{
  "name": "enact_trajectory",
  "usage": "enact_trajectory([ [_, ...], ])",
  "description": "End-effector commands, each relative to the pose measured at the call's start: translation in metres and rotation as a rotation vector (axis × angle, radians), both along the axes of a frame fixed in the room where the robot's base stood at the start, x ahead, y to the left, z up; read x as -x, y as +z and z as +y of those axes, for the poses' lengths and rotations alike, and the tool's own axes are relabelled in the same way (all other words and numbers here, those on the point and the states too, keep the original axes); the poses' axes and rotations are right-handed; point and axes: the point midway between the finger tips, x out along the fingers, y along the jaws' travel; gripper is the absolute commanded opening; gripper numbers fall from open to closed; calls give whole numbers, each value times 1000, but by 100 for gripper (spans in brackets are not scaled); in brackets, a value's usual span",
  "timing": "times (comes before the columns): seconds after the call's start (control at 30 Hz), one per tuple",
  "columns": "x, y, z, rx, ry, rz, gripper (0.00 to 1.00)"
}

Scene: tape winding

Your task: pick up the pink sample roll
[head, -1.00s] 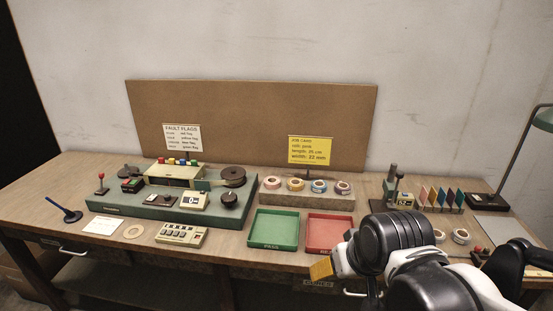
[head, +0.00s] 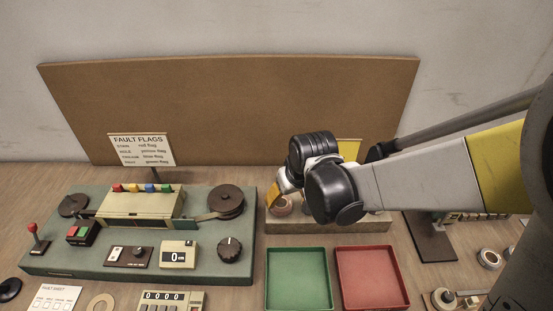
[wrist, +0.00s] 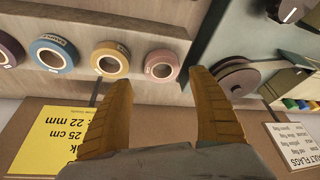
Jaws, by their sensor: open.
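The pink sample roll (wrist: 162,65) stands at one end of the row on the wooden rack (wrist: 145,22). In the wrist view it appears between and just beyond the two yellow fingertips, with no clear contact. In the head view the roll (head: 281,206) shows partly beneath my gripper (head: 274,196). My gripper (wrist: 161,78) is open and empty, its fingers spread on either side of the roll in the picture. The exact gap in depth cannot be told.
An orange-yellow roll (wrist: 123,62) sits beside the pink one, then a blue roll (wrist: 67,50) and a mauve roll (wrist: 14,48). The green winding machine (head: 210,262) stands left of the rack. Green (head: 270,290) and red (head: 402,287) trays lie in front. The brown board (head: 230,95) stands behind.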

Motion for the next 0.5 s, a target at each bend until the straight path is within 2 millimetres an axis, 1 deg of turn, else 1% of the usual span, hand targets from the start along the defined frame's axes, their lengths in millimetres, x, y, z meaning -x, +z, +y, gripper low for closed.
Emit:
enact_trajectory([
  [0.03, -3, -11, 1, 0, 0, 0, 70],
  [0.1, -7, -18, 3, 0, 0, 0, 70],
  [0.33, -13, -32, 6, 0, 0, 0, 70],
  [0.5, -24, -56, 13, 0, 0, -1, 70],
])
